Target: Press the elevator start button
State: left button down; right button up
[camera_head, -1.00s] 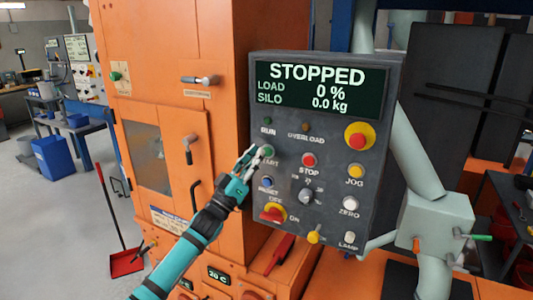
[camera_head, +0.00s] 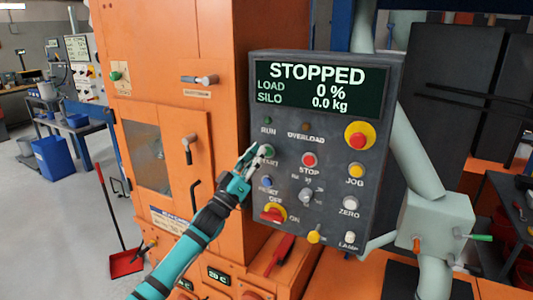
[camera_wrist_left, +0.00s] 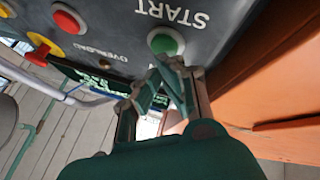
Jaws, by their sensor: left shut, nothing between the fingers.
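The green START button (camera_head: 267,151) is on the left side of the dark grey control panel (camera_head: 330,235), under the RUN lamp. It also shows in the wrist view (camera_wrist_left: 165,41) as a green disc in a pale ring, with the START label beside it. My left gripper (camera_head: 254,153) is shut and empty, its fingertips at the button's left edge. In the wrist view my left gripper (camera_wrist_left: 168,66) has its tips right at the button's rim; I cannot tell whether they touch it. The panel's display (camera_head: 318,88) reads STOPPED, LOAD 0 %, SILO 0.0 kg. My right gripper is not in view.
The red STOP button (camera_head: 309,160), blue RESET button (camera_head: 266,181) and red-yellow OFF/ON switch (camera_head: 272,214) are close to START. A larger red-yellow button (camera_head: 360,135) is on the right. The orange cabinet (camera_head: 165,50) stands directly left of the panel.

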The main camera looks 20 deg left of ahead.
pick_arm(q)
jog(key=shift+w, duration=0.4)
dwell(0.4)
dwell(0.4)
jog(key=shift+s, duration=0.85)
jog(key=shift+p, duration=0.3)
jog(key=s+p, duration=0.2)
jog(key=s, duration=0.3)
dwell(0.3)
